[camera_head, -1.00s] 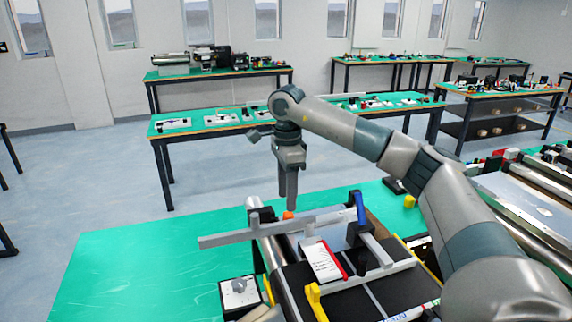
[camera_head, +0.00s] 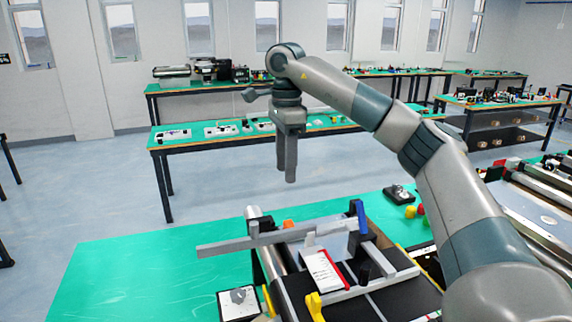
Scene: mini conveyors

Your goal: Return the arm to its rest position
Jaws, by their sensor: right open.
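My right gripper (camera_head: 287,165) hangs fingers down above the far edge of the green work table (camera_head: 140,270). It is open and holds nothing that I can see; its two fingers are seen nearly edge-on. My right arm comes in from the lower right, rises and bends over to the gripper. My left gripper is not in view.
Below the gripper stands a mini conveyor (camera_head: 375,305) with a grey bar (camera_head: 265,238), a white label card (camera_head: 322,270) and a blue part (camera_head: 361,217). A control box (camera_head: 238,303) sits left of it. The table's left part is clear.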

